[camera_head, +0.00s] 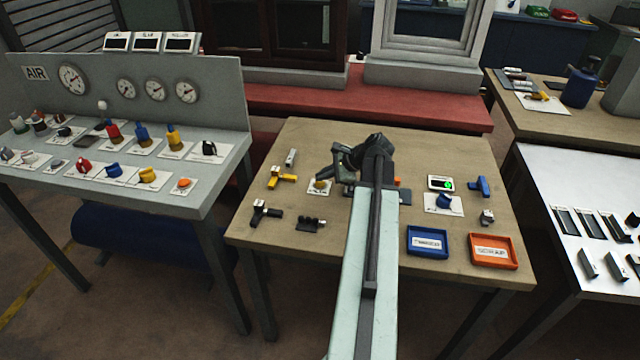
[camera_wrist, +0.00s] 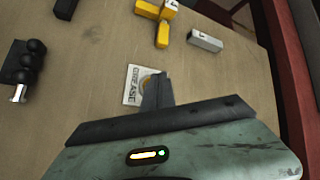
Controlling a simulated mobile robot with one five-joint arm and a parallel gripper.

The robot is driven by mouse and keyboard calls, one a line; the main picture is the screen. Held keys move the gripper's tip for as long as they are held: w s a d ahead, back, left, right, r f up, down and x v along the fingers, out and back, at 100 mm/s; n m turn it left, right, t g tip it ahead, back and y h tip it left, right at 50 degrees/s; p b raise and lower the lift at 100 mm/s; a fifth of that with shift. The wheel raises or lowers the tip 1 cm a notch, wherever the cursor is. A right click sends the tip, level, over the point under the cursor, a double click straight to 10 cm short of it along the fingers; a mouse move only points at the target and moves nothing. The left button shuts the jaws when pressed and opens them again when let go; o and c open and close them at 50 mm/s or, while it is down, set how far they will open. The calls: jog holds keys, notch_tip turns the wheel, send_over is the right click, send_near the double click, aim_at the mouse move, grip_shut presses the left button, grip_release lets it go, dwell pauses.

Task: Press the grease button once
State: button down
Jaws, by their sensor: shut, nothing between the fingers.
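The grease button is a small yellow-brown knob (camera_head: 320,184) on a white plate on the wooden table's left half. In the wrist view its white plate (camera_wrist: 133,84) shows GREASE lettering, and the button (camera_wrist: 146,82) is partly hidden behind my fingers. My gripper (camera_head: 329,174) is shut and empty, pointing down over the right side of the plate. In the wrist view its closed fingertips (camera_wrist: 159,77) overlap the button's right edge. I cannot tell whether they touch it.
A black part with several knobs (camera_head: 311,224) and a black fitting (camera_head: 265,210) lie in front. A blue tray (camera_head: 428,257) and an orange tray (camera_head: 514,265) stand front right.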

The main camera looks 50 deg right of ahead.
aim_at(323, 184)
jog(key=shift+f+b, duration=0.45)
dwell(0.5)
jog(key=shift+r, duration=0.15)
jog(key=shift+r+p, duration=0.75)
jog(key=shift+p, duration=0.15)
notch_tip(323, 184, up, 5)
jog(key=p, duration=0.5)
jog(key=shift+r, duration=0.1)
dwell(0.4)
